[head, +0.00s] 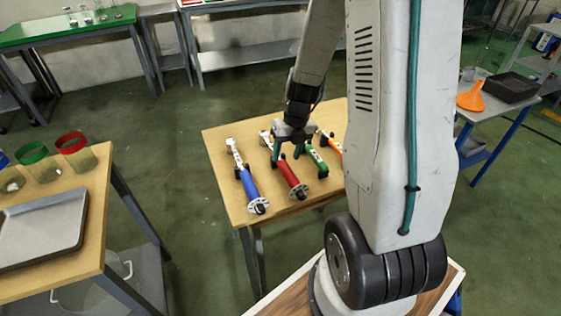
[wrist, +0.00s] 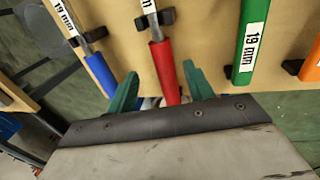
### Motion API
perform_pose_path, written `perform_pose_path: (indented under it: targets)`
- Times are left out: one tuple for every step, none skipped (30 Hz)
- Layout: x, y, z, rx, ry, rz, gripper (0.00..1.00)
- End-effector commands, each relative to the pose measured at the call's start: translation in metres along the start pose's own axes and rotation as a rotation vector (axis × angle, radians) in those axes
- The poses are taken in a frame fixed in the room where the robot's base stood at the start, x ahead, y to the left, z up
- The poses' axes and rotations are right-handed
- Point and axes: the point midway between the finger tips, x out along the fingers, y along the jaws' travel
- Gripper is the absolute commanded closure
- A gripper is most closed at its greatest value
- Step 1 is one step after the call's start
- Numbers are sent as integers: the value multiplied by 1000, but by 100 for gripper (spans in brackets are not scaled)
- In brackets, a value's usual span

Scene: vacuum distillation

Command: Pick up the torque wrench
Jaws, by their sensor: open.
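Several torque wrenches lie side by side on a small wooden table (head: 228,204). Their handles are blue (head: 249,185), red (head: 292,181), green (head: 316,158) and orange (head: 333,146). My gripper (head: 287,158) is over the red-handled wrench. In the wrist view, my gripper's green fingers (wrist: 160,72) are open, one on each side of the red handle (wrist: 166,67), with gaps between. The blue handle (wrist: 100,72) is left of the fingers and the green handle (wrist: 250,52) is to the right. Part of the orange wrench is hidden behind my arm in the head view.
Black holders (wrist: 155,19) support the wrenches. A left table carries a metal tray (head: 42,232) and colored-rimmed containers (head: 75,147). Green floor separates the tables.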

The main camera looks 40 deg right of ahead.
Motion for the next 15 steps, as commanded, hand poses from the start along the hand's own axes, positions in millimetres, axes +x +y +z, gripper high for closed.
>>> perform_pose_path:
  targets:
    - [7,0,-1,-1,4,0,48]
    - [10,0,0,-2,3,0,48]
    - [14,-1,0,-2,3,0,48]
    - [17,-1,0,-2,4,0,48]
    - [20,-2,1,-2,4,0,48]
    - [26,-3,2,-3,3,0,48]
    - [30,-3,3,-3,5,0,48]
    - [35,-4,4,-3,5,0,48]
    - [40,-5,5,-3,4,0,48]
    - [45,-6,5,-4,5,0,48]
    - [49,-5,5,-5,5,0,48]
    - [54,-5,5,-5,4,0,48]
    - [57,-5,5,-5,4,0,48]
    - [59,-5,5,-6,4,0,48]
    - [61,-5,5,-7,2,0,48]
